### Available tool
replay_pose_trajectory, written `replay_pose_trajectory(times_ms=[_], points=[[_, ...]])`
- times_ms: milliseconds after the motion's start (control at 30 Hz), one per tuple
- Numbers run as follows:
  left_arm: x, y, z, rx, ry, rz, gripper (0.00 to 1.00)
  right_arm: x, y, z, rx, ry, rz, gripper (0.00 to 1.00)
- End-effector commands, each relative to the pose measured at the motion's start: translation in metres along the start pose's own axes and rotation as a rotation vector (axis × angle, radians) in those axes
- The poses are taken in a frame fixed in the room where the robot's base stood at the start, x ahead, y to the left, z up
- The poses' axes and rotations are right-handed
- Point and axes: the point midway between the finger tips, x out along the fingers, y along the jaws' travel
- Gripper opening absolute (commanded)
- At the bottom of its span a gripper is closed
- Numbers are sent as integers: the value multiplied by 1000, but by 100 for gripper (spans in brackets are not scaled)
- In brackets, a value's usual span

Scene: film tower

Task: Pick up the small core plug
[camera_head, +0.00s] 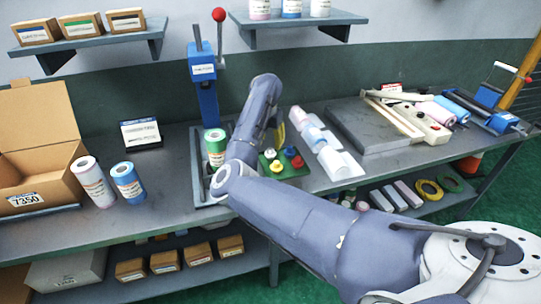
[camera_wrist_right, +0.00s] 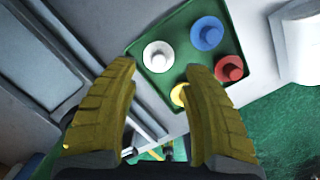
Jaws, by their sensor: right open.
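Several core plugs stand on a green tray (camera_head: 285,173), which also shows in the right wrist view (camera_wrist_right: 205,60). They are a white plug (camera_wrist_right: 158,56), a blue plug (camera_wrist_right: 207,33), a red plug (camera_wrist_right: 229,68) and a yellow plug (camera_wrist_right: 180,95). The right finger partly hides the yellow plug. In the head view my arm mostly hides this gripper. My left gripper is not in view.
A blue lever press (camera_head: 204,85) with a green-labelled roll (camera_head: 214,147) stands left of my arm. White rolls (camera_head: 325,145) lie right of the tray. A cardboard box (camera_head: 40,140) and two upright rolls (camera_head: 128,184) stand at the left. Shelves hang above.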

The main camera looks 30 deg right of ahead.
Motion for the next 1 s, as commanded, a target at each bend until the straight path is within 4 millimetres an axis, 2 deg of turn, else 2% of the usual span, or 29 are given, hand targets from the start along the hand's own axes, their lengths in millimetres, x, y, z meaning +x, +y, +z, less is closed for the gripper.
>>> replay_pose_trajectory(times_ms=[400, 567, 833, 1000], points=[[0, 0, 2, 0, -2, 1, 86, 44, 1, 2, -2, 0, -3, 48], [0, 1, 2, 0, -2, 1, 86, 51, 1, 2, 0, 0, -2, 48], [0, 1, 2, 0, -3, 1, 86, 52, 2, 2, 0, 0, -1, 48], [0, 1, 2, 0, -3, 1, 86, 52, 2, 2, 0, 0, -1, 28]])
